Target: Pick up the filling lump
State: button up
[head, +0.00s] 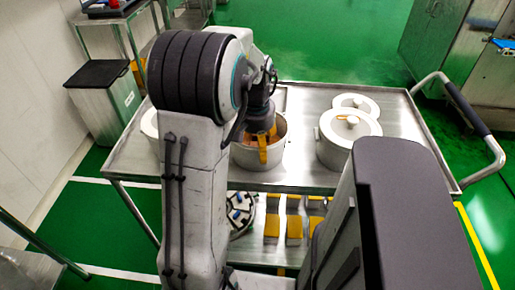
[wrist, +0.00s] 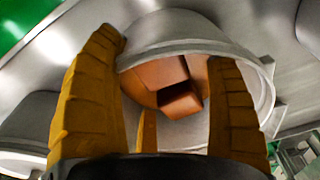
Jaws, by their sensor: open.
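Brown-orange filling lumps (wrist: 181,99) lie in an open pot (head: 244,157), seen in the wrist view as a cluster of blocky pieces between my fingers. The pot's pale rim (wrist: 268,95) also shows in the wrist view. My gripper (wrist: 167,50) is open, with its yellow ribbed fingers on either side of the cluster and nothing held. The left fingertip overlaps the rim; I cannot tell whether it touches. In the head view my gripper (head: 263,146) is at the pot's mouth, and my arm hides part of the pot and the lumps.
Lidded pots (head: 348,137) stand to the right on the steel cart (head: 408,140), and another pot (head: 150,124) is partly hidden at left. Yellow pieces (head: 294,227) lie on the lower shelf. A grey bin (head: 103,108) stands at left. The cart top's right end is clear.

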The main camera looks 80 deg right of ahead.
jog(key=shift+f, duration=1.3)
jog(key=shift+c, duration=0.2)
jog(key=shift+d+r, duration=0.15)
jog(key=c, duration=1)
jog(key=shift+c, duration=0.2)
jog(key=shift+r, duration=0.1)
